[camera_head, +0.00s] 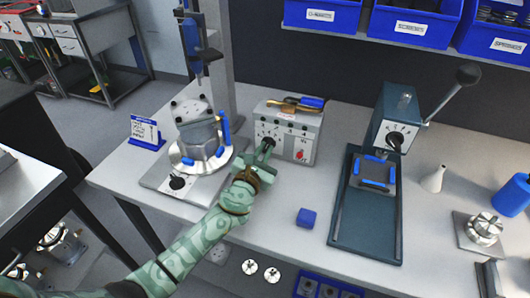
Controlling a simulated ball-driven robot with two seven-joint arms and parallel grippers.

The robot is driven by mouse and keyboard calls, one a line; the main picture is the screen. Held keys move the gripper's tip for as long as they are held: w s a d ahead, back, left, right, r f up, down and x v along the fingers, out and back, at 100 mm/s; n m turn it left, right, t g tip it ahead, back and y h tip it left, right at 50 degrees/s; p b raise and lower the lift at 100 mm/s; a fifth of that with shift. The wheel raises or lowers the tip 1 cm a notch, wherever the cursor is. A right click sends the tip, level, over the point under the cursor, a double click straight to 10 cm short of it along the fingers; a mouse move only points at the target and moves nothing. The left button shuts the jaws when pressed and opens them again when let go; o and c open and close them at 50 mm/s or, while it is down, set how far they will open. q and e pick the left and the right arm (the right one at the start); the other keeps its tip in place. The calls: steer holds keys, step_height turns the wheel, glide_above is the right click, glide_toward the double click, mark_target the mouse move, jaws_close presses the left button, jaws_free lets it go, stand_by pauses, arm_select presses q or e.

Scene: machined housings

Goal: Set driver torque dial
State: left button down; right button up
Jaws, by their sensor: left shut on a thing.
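A grey control box (301,132) stands on the bench near the middle, with numbered marks on its front and a small red switch at its right. A black dial knob (268,143) sits on the left of that front. My left gripper (265,149) reaches up from below and is shut on the dial. The fingers hide part of the knob, so its exact setting is hard to read. My right gripper is not in view.
A driver (196,45) hangs on a column above a round metal housing (199,137) in a fixture, close left of my gripper. Blue bins (413,27) line the back.

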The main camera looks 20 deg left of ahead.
arm_select(q)
steer(key=n, duration=0.4)
steer(key=shift+a+f+n+b, duration=0.15)
steer(key=shift+a+n+b, duration=0.05)
steer(key=shift+n+b, duration=0.15)
steer(key=n, duration=0.3)
steer(key=shift+a+n+b, duration=0.15)
steer(key=shift+n+b, duration=0.15)
steer(key=shift+n, duration=0.05)
steer(key=n, duration=0.3)
steer(key=shift+a+f+n, duration=0.1)
steer(key=shift+a+n, duration=0.05)
steer(key=shift+n, duration=0.15)
steer(key=shift+a+f+n+b, duration=0.15)
steer(key=shift+n+b, duration=0.2)
steer(key=shift+n, duration=1.45)
steer(key=c, duration=1.5)
jaws_free()
steer(key=shift+o, duration=0.2)
